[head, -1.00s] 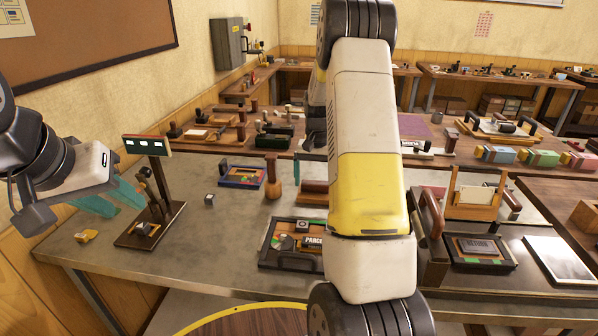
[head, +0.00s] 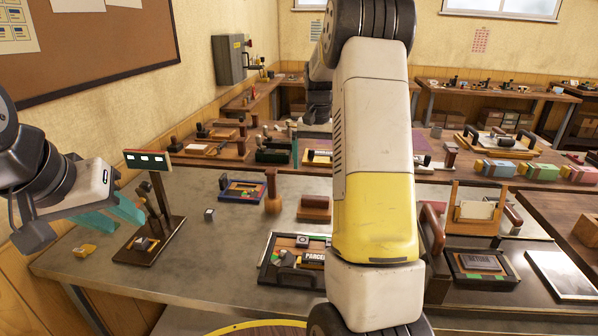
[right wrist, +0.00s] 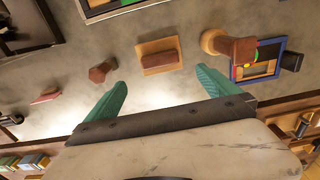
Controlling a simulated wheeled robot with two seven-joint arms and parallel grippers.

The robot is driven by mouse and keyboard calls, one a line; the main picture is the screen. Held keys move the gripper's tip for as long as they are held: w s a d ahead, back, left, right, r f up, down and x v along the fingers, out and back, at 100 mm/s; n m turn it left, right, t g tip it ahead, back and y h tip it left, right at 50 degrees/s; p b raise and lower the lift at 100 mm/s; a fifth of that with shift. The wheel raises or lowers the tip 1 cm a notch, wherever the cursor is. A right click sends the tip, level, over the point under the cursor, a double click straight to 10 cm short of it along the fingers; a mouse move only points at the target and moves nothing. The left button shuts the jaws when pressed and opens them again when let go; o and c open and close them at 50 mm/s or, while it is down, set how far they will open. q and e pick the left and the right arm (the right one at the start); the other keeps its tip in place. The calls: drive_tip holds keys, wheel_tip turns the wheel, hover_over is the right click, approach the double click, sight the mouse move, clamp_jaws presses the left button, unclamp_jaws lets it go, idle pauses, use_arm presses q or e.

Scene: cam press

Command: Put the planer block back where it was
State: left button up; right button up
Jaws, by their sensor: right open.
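The planer block seems to be the reddish-brown wooden block (head: 314,203) on the grey bench, right of the wooden mallet (head: 272,190). In the right wrist view the block (right wrist: 160,57) lies on a tan base, with the mallet (right wrist: 230,47) to its right. My right gripper (right wrist: 160,94) is open and empty, its teal fingers apart and clear of the block. My left gripper (head: 112,211) is open and empty at the left, beside the small lever press (head: 150,225).
A tray with "PARCEL" type (head: 290,262) sits at the bench front. A blue-edged tray (head: 242,187) lies behind the mallet, and a small grey cube (head: 209,215) left of it. A "RETURN" plate (head: 478,262) is at the right. Bare bench lies around the cube.

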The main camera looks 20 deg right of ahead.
drive_tip(key=s+a+r+n+t+y, duration=0.1)
drive_tip(key=s+a+r+n+t, duration=0.2)
drive_tip(key=s+a+r, duration=0.7)
drive_tip(key=s+a+n+t+y, duration=0.1)
drive_tip(key=s+a, duration=0.4)
drive_tip(key=s, duration=1.3)
drive_tip(key=shift+s+a+r+n+t, duration=0.25)
drive_tip(key=shift+r+n+t, duration=0.15)
drive_tip(key=shift+n+t, duration=0.6)
